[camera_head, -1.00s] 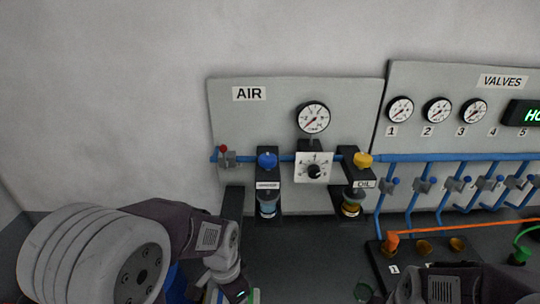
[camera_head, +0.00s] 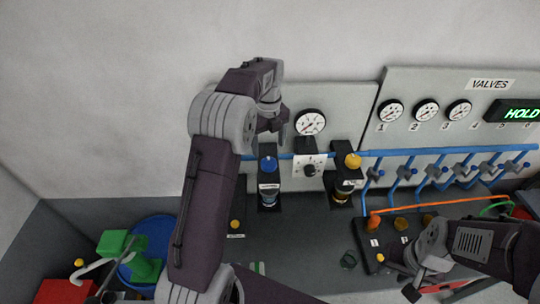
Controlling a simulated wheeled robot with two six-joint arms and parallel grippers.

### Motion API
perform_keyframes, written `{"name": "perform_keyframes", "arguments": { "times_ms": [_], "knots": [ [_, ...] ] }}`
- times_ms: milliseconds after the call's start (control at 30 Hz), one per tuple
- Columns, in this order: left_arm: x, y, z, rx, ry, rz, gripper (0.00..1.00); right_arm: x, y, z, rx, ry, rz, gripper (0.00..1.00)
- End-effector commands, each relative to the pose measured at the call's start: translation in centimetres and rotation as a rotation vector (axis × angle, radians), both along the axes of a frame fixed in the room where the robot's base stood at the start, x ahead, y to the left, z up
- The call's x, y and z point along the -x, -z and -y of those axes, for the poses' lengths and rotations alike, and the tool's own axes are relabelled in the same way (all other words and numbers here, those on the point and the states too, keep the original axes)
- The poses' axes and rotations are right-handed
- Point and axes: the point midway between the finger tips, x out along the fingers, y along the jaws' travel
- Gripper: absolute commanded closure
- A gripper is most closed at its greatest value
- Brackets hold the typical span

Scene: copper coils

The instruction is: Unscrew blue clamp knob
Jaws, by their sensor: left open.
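The blue knob (camera_head: 268,164) sits on top of a dark-framed unit with a clear bowl (camera_head: 268,197) on the grey AIR panel (camera_head: 345,103). My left gripper (camera_head: 278,130) is open and empty, above the blue knob in the picture and apart from it. My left arm rises in front of the panel's left side and hides the AIR label and the red-tipped valve. My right gripper (camera_head: 402,280) is low at the right, near the dark block on the bench; its jaw opening is unclear.
A pressure gauge (camera_head: 310,122) and a dial (camera_head: 309,169) are right of the blue knob, then a yellow knob (camera_head: 353,160). A blue pipe (camera_head: 400,153) runs across the panels. A blue bin (camera_head: 150,250) stands at lower left.

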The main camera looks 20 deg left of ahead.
Motion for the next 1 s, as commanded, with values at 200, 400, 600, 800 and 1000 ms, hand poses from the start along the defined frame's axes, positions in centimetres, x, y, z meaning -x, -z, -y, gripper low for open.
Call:
{"name": "perform_keyframes", "arguments": {
  "times_ms": [200,400,600,800,1000],
  "knots": [
    [0.2,4.1,0.0,0.001,-0.001,-0.007,0.26,0.0,-2.3,0.0,0.0,0.0,0.001,0.64],
    [0.1,7.2,0.0,0.0,-0.001,-0.002,0.26,0.0,-3.6,0.0,0.0,0.0,0.001,0.64],
    [0.0,8.2,0.0,-0.002,-0.001,0.001,0.26,0.0,-3.7,0.0,0.0,0.0,0.001,0.64],
    [0.0,8.2,0.0,-0.002,-0.001,0.001,0.46,0.0,-3.6,0.0,0.0,0.0,0.001,0.64],
    [0.0,8.2,0.0,-0.001,-0.001,0.002,0.88,0.0,-3.6,0.0,0.0,0.0,0.001,0.64]
  ]
}}
